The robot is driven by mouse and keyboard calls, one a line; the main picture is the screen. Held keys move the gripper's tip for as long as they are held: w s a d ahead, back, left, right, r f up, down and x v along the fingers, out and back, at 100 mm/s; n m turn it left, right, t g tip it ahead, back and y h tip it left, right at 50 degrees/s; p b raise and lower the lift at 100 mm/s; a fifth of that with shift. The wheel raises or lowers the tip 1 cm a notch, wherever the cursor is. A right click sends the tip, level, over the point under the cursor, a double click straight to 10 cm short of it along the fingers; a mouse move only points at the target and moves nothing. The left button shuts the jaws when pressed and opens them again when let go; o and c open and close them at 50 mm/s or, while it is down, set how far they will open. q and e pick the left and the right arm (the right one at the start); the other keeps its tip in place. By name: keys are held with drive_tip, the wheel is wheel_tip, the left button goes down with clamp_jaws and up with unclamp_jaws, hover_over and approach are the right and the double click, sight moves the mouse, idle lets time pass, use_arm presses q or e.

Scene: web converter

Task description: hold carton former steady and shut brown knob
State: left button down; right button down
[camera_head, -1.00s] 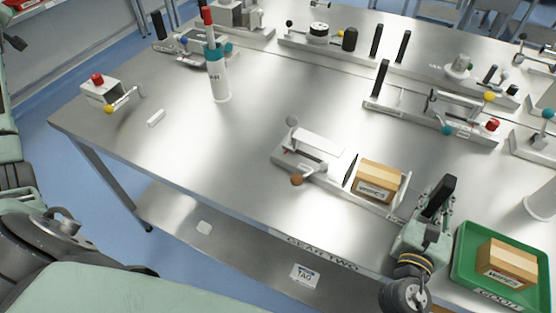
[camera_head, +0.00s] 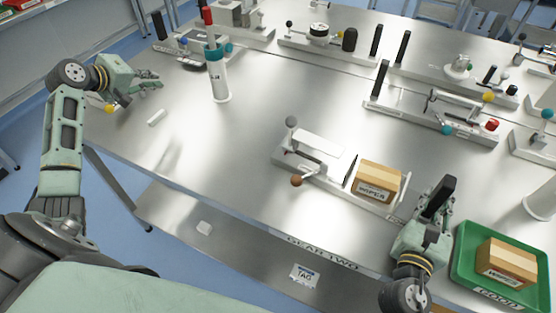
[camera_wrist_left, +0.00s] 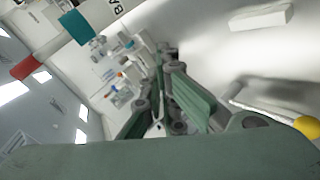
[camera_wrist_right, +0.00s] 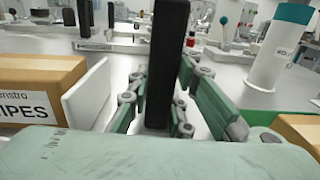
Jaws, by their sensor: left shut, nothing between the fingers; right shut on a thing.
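The carton former (camera_head: 325,178) lies near the table's front edge, with a carton marked WIPES (camera_head: 377,180) in it. Its brown knob (camera_head: 296,181) sits low at the front left, on a lever. My right gripper (camera_head: 433,212) is shut on the upright black handle (camera_head: 440,192) at the former's right end; the handle also stands between the fingers in the right wrist view (camera_wrist_right: 164,60). My left gripper (camera_head: 152,82) is shut and empty at the table's left end, well apart from the brown knob. The left wrist view shows its fingers (camera_wrist_left: 170,95) but no carton former.
A yellow knob (camera_head: 109,108) shows beside my left gripper, its fixture mostly hidden. A white bottle (camera_head: 219,85) stands right of that gripper. A green tray (camera_head: 467,262) with a carton lies right of my right gripper. The table's left middle is mostly clear.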

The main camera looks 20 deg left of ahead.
sight(307, 175)
use_arm(q)
drive_tip(key=d+f+m+h, duration=0.1)
drive_tip(key=d+f+h, duration=0.1)
drive_tip(key=d, duration=0.5)
drive_tip(key=s+d+f+m+g+h, duration=0.1)
drive_tip(key=d+f+m+h, duration=0.1)
drive_tip(key=d, duration=0.4)
drive_tip(key=s+d+f+m+h, duration=0.1)
drive_tip(key=d+f+m+h, duration=0.1)
drive_tip(key=d+h, duration=0.3)
drive_tip(key=shift+s+d+f+g, duration=0.2)
drive_tip(key=shift+d+f, duration=0.25)
drive_tip(key=shift+d, duration=0.25)
drive_tip(key=shift+s+d+f+g, duration=0.1)
drive_tip(key=shift+d+f+g, duration=0.1)
drive_tip(key=shift+d+f, duration=0.35)
drive_tip(key=s+d+m+h, duration=0.1)
drive_tip(key=s+d+h, duration=0.1)
drive_tip(key=d, duration=0.1)
drive_tip(key=s+d+m+g+h, duration=0.1)
drive_tip(key=s+d+h, duration=0.1)
drive_tip(key=d, duration=0.2)
drive_tip(key=s+d+m+g+h, duration=0.1)
drive_tip(key=s+d+m, duration=0.1)
drive_tip(key=d, duration=0.1)
drive_tip(key=shift+d+r+h, duration=0.25)
drive_tip(key=shift+d+h, duration=0.05)
drive_tip(key=shift+h, duration=0.1)
